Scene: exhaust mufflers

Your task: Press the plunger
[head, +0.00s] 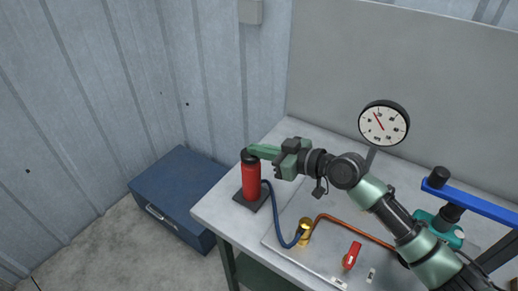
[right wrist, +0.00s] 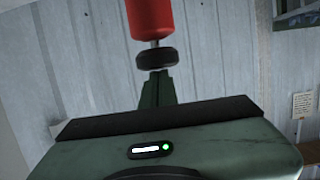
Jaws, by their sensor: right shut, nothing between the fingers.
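A red cylinder (head: 250,180) stands upright on a dark base plate near the table's left end. Its black plunger knob (head: 246,155) is at the top. In the right wrist view, the red cylinder (right wrist: 151,18) is at the top edge and a short metal rod shows between it and the black knob (right wrist: 157,58). My right gripper (head: 254,151) is shut and empty, its green fingers pointing left at the knob. In the right wrist view, the fingertips (right wrist: 160,74) meet the knob's edge; I cannot tell whether they touch. My left gripper is not in view.
A blue hose (head: 276,219) runs from the cylinder to a brass fitting (head: 305,228). A copper pipe, a red valve handle (head: 352,255) and a round gauge (head: 384,124) are further right. A blue toolbox (head: 178,189) stands on the floor left of the table (head: 217,211).

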